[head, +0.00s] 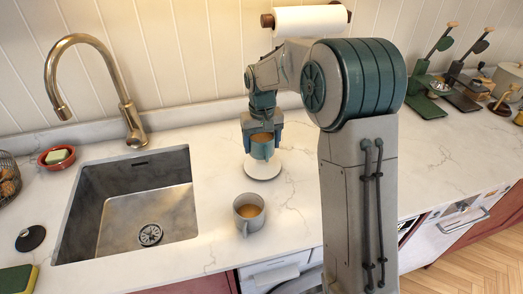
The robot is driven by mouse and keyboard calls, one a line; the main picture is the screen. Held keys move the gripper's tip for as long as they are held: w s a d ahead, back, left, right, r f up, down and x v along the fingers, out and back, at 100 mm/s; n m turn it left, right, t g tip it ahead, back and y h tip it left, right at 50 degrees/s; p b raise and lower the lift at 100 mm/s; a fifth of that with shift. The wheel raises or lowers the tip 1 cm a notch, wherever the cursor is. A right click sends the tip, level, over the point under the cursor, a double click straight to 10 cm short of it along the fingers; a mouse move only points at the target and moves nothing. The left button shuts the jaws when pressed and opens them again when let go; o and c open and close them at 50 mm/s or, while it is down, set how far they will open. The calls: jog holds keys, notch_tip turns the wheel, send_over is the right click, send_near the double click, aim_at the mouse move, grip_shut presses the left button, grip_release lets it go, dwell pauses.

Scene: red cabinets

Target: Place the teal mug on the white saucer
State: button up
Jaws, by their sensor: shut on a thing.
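My gripper (262,130) points down over the counter and is shut on the teal mug (262,151). The mug is upright with brown liquid in it. The white saucer (263,172) lies on the counter right below the mug in the picture. The mug covers the saucer's far part; its near rim shows. I cannot tell whether the mug's base touches the saucer or hangs just above it.
A grey mug (248,214) with brown liquid stands on the counter nearer to me. The sink (150,210) opens to the left, with a brass faucet (130,115). A paper towel roll (310,19) hangs behind. Lever devices (431,85) stand at the right.

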aim_at(261, 153)
jog(key=shift+f+p, duration=0.35)
jog(key=shift+f, duration=1.65)
jog(key=shift+f, duration=0.15)
jog(key=shift+f, duration=0.15)
jog(key=o, duration=1.1)
notch_tip(261, 153, up, 12)
jog(key=r+b, duration=0.1)
jog(key=s+d+r+m+t, duration=0.1)
jog(key=s+d+r, duration=0.1)
jog(key=s+d, duration=0.35)
jog(key=s+d+r+t, duration=0.1)
jog(key=s+d, duration=0.1)
jog(key=s, duration=0.7)
jog(key=s+d+f, duration=0.1)
jog(key=s, duration=0.5)
jog(key=s+d+f+m+t, duration=0.1)
jog(key=s+d+f, duration=0.1)
jog(key=s, duration=0.5)
jog(key=shift+f, duration=0.3)
